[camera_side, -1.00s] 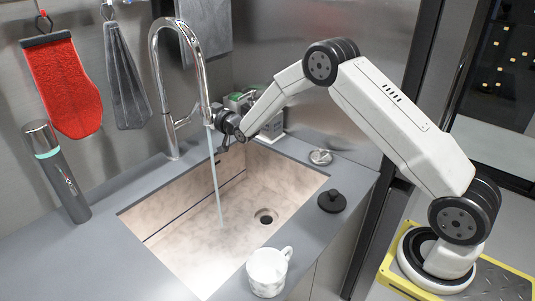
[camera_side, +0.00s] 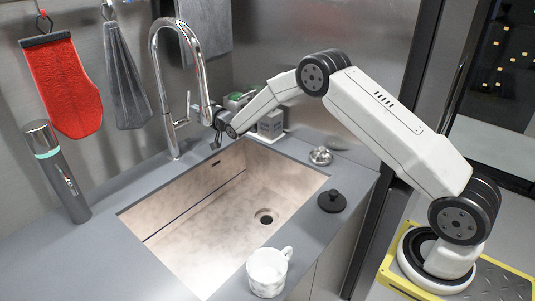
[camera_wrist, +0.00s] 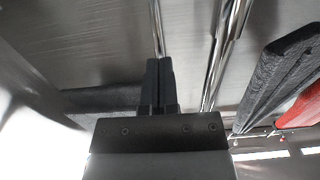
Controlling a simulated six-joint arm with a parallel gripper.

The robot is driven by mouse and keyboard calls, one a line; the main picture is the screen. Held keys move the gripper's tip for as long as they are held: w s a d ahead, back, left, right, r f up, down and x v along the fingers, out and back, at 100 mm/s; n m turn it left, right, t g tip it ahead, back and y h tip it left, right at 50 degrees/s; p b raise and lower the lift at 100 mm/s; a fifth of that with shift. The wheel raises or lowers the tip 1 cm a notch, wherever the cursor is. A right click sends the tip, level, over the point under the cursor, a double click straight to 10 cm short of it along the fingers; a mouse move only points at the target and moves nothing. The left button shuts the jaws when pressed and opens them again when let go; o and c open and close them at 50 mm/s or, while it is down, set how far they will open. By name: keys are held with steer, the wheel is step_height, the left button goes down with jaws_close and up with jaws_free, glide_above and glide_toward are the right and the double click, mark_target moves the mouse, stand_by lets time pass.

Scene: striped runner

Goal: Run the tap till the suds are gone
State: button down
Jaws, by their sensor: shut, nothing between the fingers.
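The chrome tap (camera_side: 157,80) arches over the sink (camera_side: 210,205), and no water runs from its spout (camera_side: 206,115). Its side lever (camera_side: 188,104) points upward. The basin is pale and blotchy, with an open-looking round drain (camera_side: 265,216); I make out no suds in it. My gripper (camera_side: 215,139) is shut and empty, just below and right of the spout, over the back of the sink. In the wrist view my gripper's fingers (camera_wrist: 158,82) are together, with the tap's chrome pipe (camera_wrist: 222,55) to their right.
A white patterned mug (camera_side: 268,273) stands on the front rim. A black stopper (camera_side: 332,201) and a metal strainer (camera_side: 320,156) lie on the right counter. A bottle (camera_side: 64,182) stands left. A red mitt (camera_side: 66,88) and grey cloth (camera_side: 125,80) hang on the wall.

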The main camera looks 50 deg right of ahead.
steer(key=s, duration=0.9)
stand_by(0.3)
steer(key=s+a+f+g, duration=0.2)
steer(key=s+g, duration=0.5)
steer(key=s, duration=1)
steer(key=s+a+f+g, duration=0.1)
steer(key=s+a+g, duration=0.3)
steer(key=s, duration=1.4)
steer(key=g, duration=0.4)
steer(key=shift+s+a+f, duration=0.2)
steer(key=shift+s+f, duration=0.1)
steer(key=shift+f, duration=0.1)
steer(key=c, duration=1.3)
jaws_free()
